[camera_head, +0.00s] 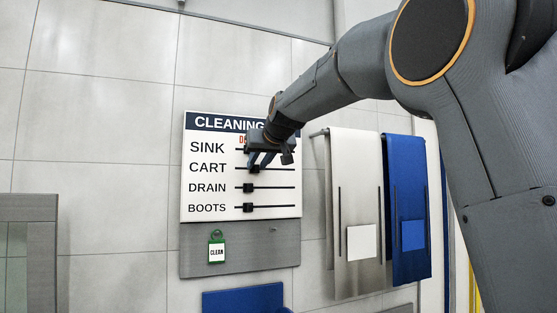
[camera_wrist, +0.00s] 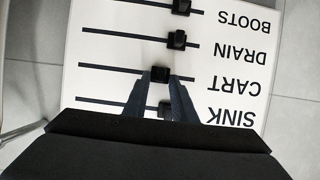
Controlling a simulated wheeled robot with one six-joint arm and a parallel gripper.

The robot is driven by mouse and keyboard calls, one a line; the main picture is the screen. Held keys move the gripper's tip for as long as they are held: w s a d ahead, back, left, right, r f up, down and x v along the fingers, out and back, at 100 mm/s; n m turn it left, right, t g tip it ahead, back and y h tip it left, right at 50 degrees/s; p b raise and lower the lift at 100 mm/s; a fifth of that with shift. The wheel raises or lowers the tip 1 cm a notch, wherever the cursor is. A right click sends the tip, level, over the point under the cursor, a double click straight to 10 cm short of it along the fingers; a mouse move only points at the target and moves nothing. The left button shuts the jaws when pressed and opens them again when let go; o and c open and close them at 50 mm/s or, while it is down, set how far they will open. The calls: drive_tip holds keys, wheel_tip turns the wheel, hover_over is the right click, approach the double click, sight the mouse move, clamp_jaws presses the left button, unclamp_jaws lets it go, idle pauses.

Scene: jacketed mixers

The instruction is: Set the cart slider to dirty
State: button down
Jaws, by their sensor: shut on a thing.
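The board titled CLEANING (camera_head: 228,122) hangs on the wall with rows SINK, CART, DRAIN and BOOTS, each with a black slider on a horizontal track. Red lettering beginning with D (camera_head: 242,139) sits above the left end of the tracks, mostly hidden by my gripper. My gripper (camera_head: 260,163) is at the CART row. In the upside-down wrist view, its fingers are shut on the black cart slider (camera_wrist: 160,74), on both sides of it. The cart slider is left of its track's middle in the head view, slightly further right than the drain slider (camera_head: 249,188).
The sink slider (camera_wrist: 165,107) lies between my fingers' bases in the wrist view. The boots slider (camera_head: 248,208) is lowest. A green CLEAN tag (camera_head: 217,249) hangs below. A beige apron (camera_head: 355,190) and a blue apron (camera_head: 405,180) hang to the right.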

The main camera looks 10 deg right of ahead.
drive_tip(key=shift+s+a, duration=0.25)
drive_tip(key=shift+a, duration=0.9)
drive_tip(key=c, duration=1.8)
unclamp_jaws()
drive_tip(key=shift+a, duration=0.15)
drive_tip(key=b+v, duration=0.2)
drive_tip(key=v, duration=0.6)
